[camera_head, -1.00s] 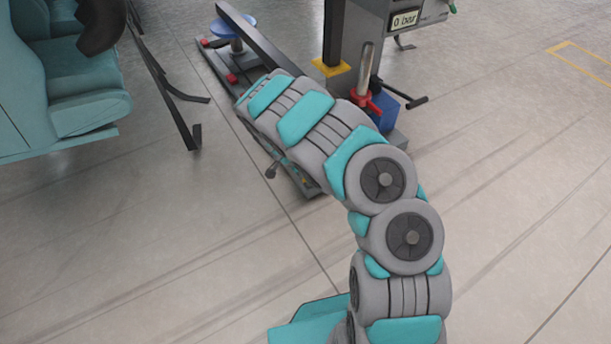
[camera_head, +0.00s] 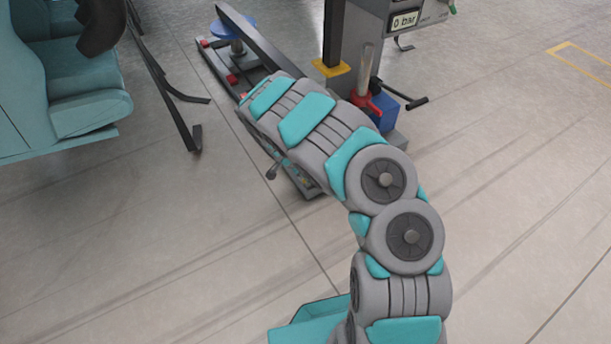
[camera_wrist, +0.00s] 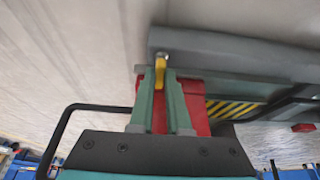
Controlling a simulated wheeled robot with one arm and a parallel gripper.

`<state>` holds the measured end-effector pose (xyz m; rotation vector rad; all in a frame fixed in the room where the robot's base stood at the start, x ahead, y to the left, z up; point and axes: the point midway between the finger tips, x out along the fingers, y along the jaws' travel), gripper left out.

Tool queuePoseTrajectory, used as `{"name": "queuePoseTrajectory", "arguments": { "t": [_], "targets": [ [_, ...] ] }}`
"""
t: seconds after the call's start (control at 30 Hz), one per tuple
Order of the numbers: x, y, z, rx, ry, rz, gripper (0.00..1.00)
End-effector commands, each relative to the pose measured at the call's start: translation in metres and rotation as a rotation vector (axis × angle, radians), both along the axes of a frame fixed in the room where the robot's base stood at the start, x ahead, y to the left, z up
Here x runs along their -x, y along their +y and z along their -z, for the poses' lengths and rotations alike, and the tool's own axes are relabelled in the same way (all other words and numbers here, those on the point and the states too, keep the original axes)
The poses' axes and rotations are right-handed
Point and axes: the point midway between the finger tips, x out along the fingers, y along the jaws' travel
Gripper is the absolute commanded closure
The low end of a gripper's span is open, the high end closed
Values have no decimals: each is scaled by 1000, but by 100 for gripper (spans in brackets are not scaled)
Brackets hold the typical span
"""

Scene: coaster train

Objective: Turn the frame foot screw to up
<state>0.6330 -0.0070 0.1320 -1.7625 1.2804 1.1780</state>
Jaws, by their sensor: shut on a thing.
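In the wrist view, my gripper (camera_wrist: 161,82) has its two green fingers close together on a small yellow piece (camera_wrist: 161,62), which I take to be the frame foot screw's handle. The piece stands up between the fingertips, against the side of a dark grey beam (camera_wrist: 225,52). Its lower part is hidden by the fingers. A red block (camera_wrist: 193,104) lies behind the fingers. In the head view, my arm hides the gripper and the screw; part of the low frame (camera_head: 216,62) shows beyond the arm.
Yellow-black stripes (camera_wrist: 232,109) mark the frame beside the fingers. A grey column with a "0 bar" display (camera_head: 405,20) and a red-handled valve (camera_head: 364,102) stands right of my arm. Teal seats (camera_head: 85,75) are at left. The floor (camera_head: 150,240) in front is clear.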

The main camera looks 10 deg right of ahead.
Motion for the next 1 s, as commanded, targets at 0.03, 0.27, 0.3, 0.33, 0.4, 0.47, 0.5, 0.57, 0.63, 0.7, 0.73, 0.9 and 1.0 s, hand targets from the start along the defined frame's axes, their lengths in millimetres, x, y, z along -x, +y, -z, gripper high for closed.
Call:
{"name": "queuePoseTrajectory", "arguments": {
  "t": [0.03, 0.27, 0.3, 0.33, 0.4, 0.47, 0.5, 0.57, 0.63, 0.7, 0.73, 0.9, 1.0],
  "targets": [
    [0, 0, 0, 0, 1, 0, 100],
    [0, 0, 0, 0, 1, -5, 100],
    [1, 0, 0, 0, 1, -9, 100],
    [1, 0, 0, 0, 1, -15, 100],
    [1, 0, 0, 0, 0, -31, 100],
    [0, 0, -1, -1, -2, -55, 100],
    [0, 0, -1, -1, -2, -72, 100],
    [1, 0, -1, 0, -2, -106, 100],
    [1, 0, -1, -1, -2, -152, 100],
    [3, -1, -1, 0, 0, -207, 100],
    [3, -2, -1, 0, 1, -232, 100],
    [5, -2, -2, 0, 0, -393, 100],
    [5, -3, -2, -1, 1, -487, 100]
  ]
}}
